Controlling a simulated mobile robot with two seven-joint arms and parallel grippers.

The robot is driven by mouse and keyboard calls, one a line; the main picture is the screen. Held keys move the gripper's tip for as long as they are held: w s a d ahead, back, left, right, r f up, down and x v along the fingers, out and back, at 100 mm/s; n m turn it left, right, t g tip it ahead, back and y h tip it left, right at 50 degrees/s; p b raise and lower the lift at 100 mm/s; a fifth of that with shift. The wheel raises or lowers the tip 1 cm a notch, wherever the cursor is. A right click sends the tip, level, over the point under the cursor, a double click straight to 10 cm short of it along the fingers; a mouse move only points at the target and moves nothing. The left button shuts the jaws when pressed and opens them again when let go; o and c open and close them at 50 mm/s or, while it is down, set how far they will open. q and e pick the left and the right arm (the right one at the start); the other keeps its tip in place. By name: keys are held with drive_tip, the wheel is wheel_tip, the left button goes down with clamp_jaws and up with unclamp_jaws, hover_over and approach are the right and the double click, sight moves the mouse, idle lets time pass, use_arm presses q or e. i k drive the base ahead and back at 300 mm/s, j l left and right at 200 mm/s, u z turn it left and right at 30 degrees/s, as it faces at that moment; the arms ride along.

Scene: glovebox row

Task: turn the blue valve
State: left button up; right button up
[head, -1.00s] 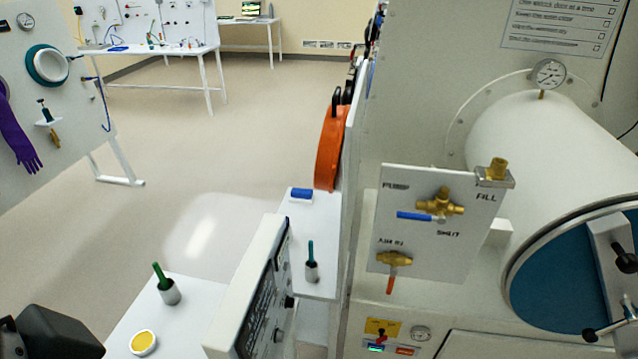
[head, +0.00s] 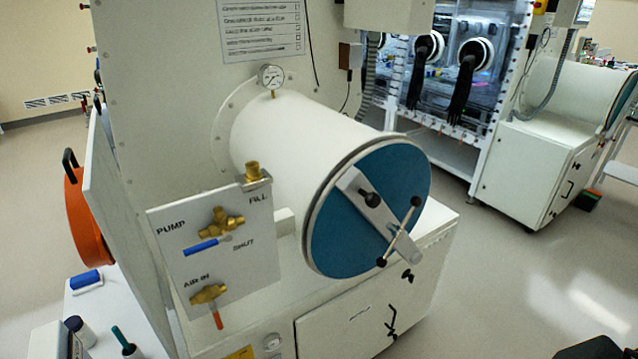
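The blue valve is a brass body (head: 220,221) with a blue lever handle (head: 207,245) on a white panel (head: 172,219) left of centre in the head view. The handle points left, nearly level, below the word PUMP and beside SHUT. Below it, at AIR IN, is a second brass valve (head: 208,293) with an orange-red handle pointing down. A dark part, seemingly my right gripper (head: 600,348), shows at the bottom right edge, far from the valve; its fingers cannot be made out. My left gripper is not in view.
A white cylinder (head: 290,130) with a blue round door (head: 335,240) and a crossbar handle stands right of the panel. A gauge (head: 272,77) is above it. A white bench (head: 95,300) with small items is at lower left. Floor (head: 500,290) at right is clear.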

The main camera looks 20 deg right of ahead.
sight(226, 237)
drive_tip(key=i+l+u, duration=0.1)
drive_tip(key=u, duration=0.35)
drive_tip(key=l+u, duration=0.2)
drive_tip(key=u, duration=0.3)
drive_tip(key=l+u, duration=0.2)
drive_tip(key=u, duration=0.25)
